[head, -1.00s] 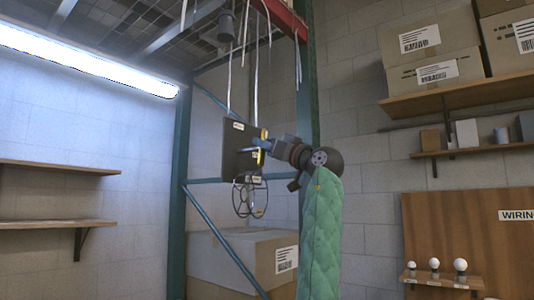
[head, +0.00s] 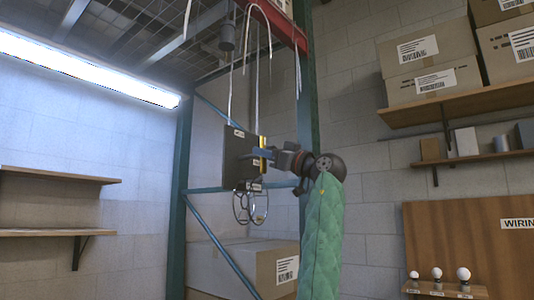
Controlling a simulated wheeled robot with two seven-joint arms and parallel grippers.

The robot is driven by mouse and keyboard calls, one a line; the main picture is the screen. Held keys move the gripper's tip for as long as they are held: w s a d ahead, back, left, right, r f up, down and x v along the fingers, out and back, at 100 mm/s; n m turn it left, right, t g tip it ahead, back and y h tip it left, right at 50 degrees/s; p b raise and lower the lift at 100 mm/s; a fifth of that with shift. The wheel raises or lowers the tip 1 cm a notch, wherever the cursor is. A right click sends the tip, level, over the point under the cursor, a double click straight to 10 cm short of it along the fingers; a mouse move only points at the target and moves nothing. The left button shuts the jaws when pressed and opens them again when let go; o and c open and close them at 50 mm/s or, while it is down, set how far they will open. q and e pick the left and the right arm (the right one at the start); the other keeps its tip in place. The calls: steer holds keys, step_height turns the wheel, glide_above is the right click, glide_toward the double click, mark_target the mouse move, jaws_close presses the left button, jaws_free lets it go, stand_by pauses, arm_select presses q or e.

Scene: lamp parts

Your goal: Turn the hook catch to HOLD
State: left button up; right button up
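A dark flat box (head: 237,152) hangs under the rack on pale cords. Its right edge carries a yellow strip (head: 263,146) and small pale labels. A round wire cage (head: 243,207) hangs just below it. I cannot make out the hook catch or a HOLD marking. My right gripper is not in view.
A teal rack post (head: 306,110) stands behind my arm, with a teal brace on the left. A large carton (head: 243,266) sits below the cage. A dark cylinder (head: 227,37) hangs above. Shelves line both walls, and a bulb board (head: 437,285) is at lower right.

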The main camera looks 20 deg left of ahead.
arm_select(q)
steer(key=o, duration=0.4)
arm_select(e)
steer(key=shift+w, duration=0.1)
arm_select(q)
steer(key=shift+d+f, duration=0.1)
steer(key=shift+d, duration=0.15)
steer(key=shift+s+d+f, duration=0.1)
steer(key=shift+d+f, duration=0.1)
steer(key=shift+d, duration=0.05)
steer(key=shift+b+v, duration=0.6)
steer(key=shift+v, duration=0.25)
steer(key=b+v, duration=0.1)
steer(key=v, duration=0.4)
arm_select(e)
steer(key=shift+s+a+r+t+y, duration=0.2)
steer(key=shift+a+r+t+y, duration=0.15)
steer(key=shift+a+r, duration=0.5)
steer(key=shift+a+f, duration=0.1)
